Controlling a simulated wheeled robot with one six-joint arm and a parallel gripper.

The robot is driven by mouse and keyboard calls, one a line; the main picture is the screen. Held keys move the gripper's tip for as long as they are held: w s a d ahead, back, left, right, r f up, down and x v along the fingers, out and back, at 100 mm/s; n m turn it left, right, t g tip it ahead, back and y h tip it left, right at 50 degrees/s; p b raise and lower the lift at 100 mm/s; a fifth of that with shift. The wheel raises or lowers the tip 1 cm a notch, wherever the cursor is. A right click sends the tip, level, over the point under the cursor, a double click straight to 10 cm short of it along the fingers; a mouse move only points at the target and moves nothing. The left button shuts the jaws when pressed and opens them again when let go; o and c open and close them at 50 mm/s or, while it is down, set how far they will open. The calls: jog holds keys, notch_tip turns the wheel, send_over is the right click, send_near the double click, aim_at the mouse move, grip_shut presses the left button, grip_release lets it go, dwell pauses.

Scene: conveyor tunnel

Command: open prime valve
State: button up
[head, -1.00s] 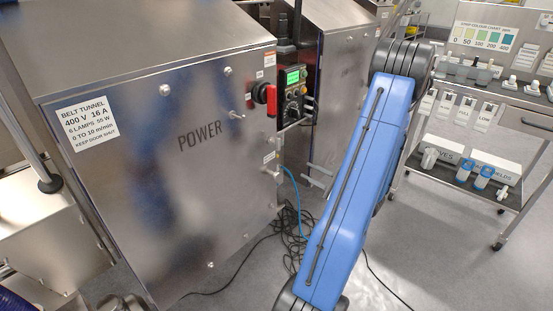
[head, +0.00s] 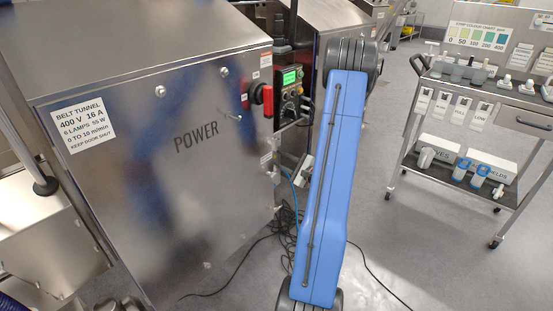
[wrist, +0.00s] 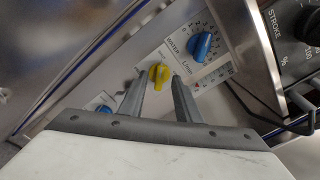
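In the wrist view a yellow knob (wrist: 159,74) sits on a pale panel. I cannot read its label well enough to confirm that it is the prime valve. My gripper (wrist: 159,82) is open, with its two fingers apart and their tips near the yellow knob, one on each side. I cannot tell whether they touch it. A blue knob (wrist: 200,46) sits up and right beside a scale marked WATER L/min. In the head view my blue arm hides the knobs.
A dark dial unit marked STROKE % (wrist: 300,25) is at the right of the wrist view. In the head view, the steel POWER cabinet (head: 150,200) fills the left, with a red switch (head: 267,98). Cables (head: 285,225) lie on the floor. A cart (head: 440,172) stands right.

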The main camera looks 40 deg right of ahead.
jog(key=shift+w+a, duration=0.1)
jog(key=shift+w, duration=0.95)
jog(key=shift+c, duration=0.5)
grip_shut()
jog(key=shift+m, duration=0.3)
jog(key=m, duration=1.1)
jog(key=d+m, duration=0.1)
jog(key=m, duration=0.5)
jog(key=shift+m, duration=0.3)
